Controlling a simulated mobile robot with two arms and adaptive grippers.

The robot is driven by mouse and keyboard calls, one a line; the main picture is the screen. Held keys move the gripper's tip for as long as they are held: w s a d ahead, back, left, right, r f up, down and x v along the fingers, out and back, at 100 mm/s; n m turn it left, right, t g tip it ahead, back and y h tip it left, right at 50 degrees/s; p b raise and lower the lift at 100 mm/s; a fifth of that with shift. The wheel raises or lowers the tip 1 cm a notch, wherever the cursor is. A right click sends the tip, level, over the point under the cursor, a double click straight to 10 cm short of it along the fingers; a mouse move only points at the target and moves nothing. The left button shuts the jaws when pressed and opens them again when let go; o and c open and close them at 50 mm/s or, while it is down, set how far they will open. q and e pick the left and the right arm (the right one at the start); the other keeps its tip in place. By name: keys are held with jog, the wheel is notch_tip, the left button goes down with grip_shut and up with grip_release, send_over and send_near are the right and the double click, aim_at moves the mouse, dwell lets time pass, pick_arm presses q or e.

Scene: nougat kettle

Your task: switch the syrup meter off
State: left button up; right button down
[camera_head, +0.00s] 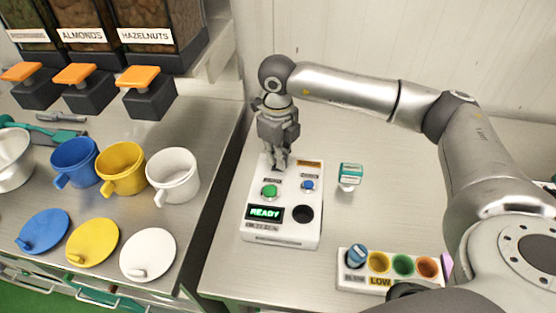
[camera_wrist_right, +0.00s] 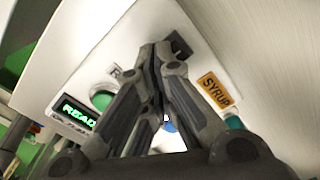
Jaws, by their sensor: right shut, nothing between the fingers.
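The syrup meter (camera_head: 262,235) is a white box on the metal table. It has a lit green READY display (camera_head: 265,213), a green button (camera_head: 269,192), a blue button (camera_head: 308,185) and a dark round opening (camera_head: 303,214). My right gripper (camera_head: 277,163) points down, shut and empty, at the meter's far end. In the right wrist view the closed fingertips (camera_wrist_right: 163,48) are right beside a small black switch (camera_wrist_right: 180,44), near the orange SYRUP label (camera_wrist_right: 213,89). I cannot tell whether they touch it. The display also shows lit there (camera_wrist_right: 77,114). My left gripper is out of view.
A small teal-and-white item (camera_head: 349,174) stands right of the meter. A white rack (camera_head: 357,282) with several coloured wells sits at the front right. Blue, yellow and white cups (camera_head: 172,177) and lids stand on the left counter, below nut dispensers (camera_head: 146,92).

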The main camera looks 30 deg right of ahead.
jog(key=shift+s+f, duration=0.1)
jog(key=shift+f, duration=0.1)
jog(key=shift+r+p, duration=0.45)
jog(key=shift+r, duration=0.4)
jog(key=shift+r+p, duration=1.35)
jog(key=shift+r, duration=1.35)
